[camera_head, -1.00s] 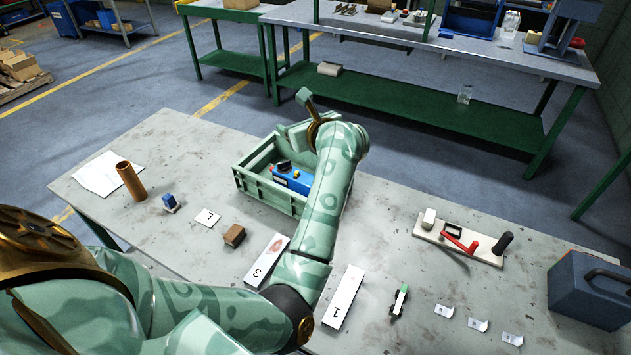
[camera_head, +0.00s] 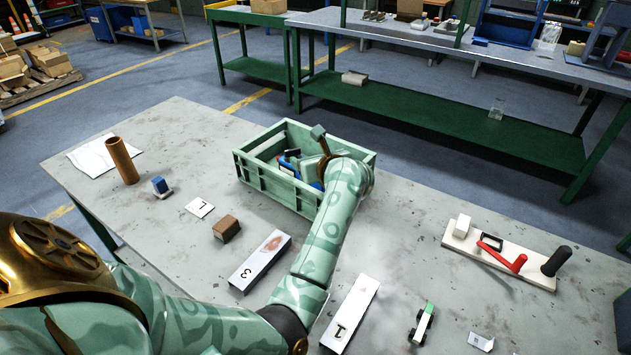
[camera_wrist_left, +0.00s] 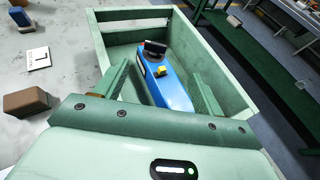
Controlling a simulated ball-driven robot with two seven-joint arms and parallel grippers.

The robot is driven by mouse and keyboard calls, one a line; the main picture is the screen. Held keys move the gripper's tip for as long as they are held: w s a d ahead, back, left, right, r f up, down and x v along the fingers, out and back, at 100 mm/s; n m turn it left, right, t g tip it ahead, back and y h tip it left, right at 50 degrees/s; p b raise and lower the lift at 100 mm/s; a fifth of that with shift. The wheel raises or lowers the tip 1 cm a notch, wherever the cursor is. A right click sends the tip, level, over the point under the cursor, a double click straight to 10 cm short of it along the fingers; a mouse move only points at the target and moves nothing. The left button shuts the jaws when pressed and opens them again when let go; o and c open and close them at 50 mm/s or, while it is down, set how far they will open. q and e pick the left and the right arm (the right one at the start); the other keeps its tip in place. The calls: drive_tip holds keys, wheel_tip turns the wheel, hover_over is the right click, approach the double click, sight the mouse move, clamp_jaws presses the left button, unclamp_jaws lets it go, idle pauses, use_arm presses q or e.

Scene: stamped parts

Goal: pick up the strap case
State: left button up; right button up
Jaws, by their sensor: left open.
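A long blue case with a black piece and a small yellow part on top, which I take for the strap case (camera_wrist_left: 168,85), lies in a green open crate (camera_head: 262,184) on the table. In the head view the case (camera_head: 311,171) is partly hidden by my left arm. My left gripper (camera_head: 318,152) is over the crate, pointing down into it. In the left wrist view its two fingers (camera_wrist_left: 160,78) are apart, one on each side of the case, with nothing held between them. I cannot tell whether they touch it. My right gripper is out of view.
The crate walls stand close around my left gripper. A white board with red and black handles (camera_head: 498,255) is at right.

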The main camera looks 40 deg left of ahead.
use_arm(q)
drive_tip(key=b, duration=0.2)
approach(293, 150)
drive_tip(key=w+a, duration=0.2)
drive_tip(key=a+f, duration=0.1)
drive_tip(key=a, duration=0.1)
drive_tip(key=w+a+f+b, duration=0.1)
drive_tip(key=a+f, duration=0.1)
drive_tip(key=shift+w+a+f+b, duration=0.2)
drive_tip(key=shift+w+a+b, duration=0.05)
drive_tip(key=shift+b, duration=0.05)
drive_tip(key=shift+r, duration=0.15)
drive_tip(key=c, duration=1.5)
clamp_jaws()
drive_tip(key=shift+r, duration=0.1)
